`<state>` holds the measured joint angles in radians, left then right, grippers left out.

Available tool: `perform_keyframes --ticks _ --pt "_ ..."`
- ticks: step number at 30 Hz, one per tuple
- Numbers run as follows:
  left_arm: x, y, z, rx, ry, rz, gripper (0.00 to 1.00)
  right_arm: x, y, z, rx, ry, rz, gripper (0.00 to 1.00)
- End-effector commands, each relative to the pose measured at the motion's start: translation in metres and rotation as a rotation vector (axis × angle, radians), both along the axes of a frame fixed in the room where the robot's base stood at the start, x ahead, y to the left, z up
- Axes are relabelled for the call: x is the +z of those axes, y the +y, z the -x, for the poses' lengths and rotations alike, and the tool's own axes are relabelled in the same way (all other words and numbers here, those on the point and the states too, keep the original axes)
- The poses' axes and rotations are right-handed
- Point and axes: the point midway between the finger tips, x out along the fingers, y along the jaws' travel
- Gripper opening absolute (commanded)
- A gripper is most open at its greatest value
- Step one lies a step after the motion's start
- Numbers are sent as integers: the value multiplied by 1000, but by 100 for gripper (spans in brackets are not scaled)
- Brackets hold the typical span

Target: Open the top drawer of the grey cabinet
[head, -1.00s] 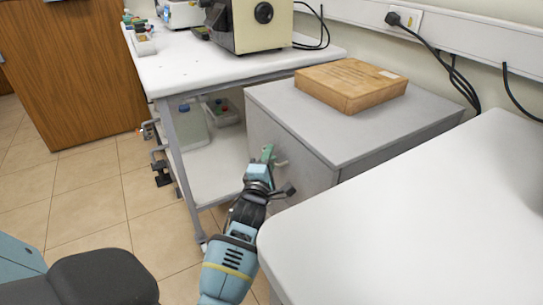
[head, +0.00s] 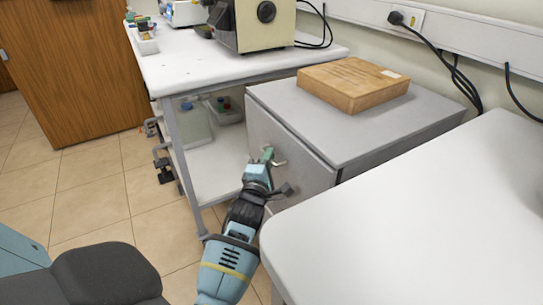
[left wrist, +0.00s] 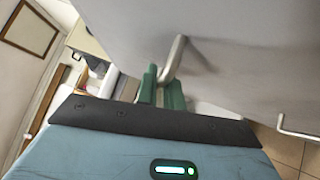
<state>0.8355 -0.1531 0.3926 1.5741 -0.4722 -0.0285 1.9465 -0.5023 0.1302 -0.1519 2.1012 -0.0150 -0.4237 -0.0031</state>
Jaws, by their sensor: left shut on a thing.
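The grey cabinet (head: 365,130) stands between the white bench and the white table in the head view. My left gripper (head: 267,156) is at the upper part of its front. In the left wrist view, the green fingers of my left gripper (left wrist: 163,88) are shut on a bent metal handle (left wrist: 174,58) on the grey front (left wrist: 240,60). The top drawer's front (head: 292,152) looks flush or nearly flush with the cabinet; I cannot tell whether there is a small gap. My right gripper is not in view.
A wooden box (head: 353,84) lies on the cabinet. A white table (head: 420,220) is close on the right of my left arm. A white bench (head: 190,70) with a lower shelf is beyond. Another metal handle (left wrist: 296,132) shows in the left wrist view. Tiled floor (head: 100,190) is clear on the left.

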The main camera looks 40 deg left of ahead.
Motion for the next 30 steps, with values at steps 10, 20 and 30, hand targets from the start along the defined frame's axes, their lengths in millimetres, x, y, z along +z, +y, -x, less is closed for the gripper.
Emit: perform_keyframes --ticks 10,20,30 --pt "5 31 71 4 4 -4 0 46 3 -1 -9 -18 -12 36" --pt "4 66 155 3 4 -3 0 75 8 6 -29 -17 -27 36" --pt "2 92 219 2 3 -3 0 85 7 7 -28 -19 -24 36"
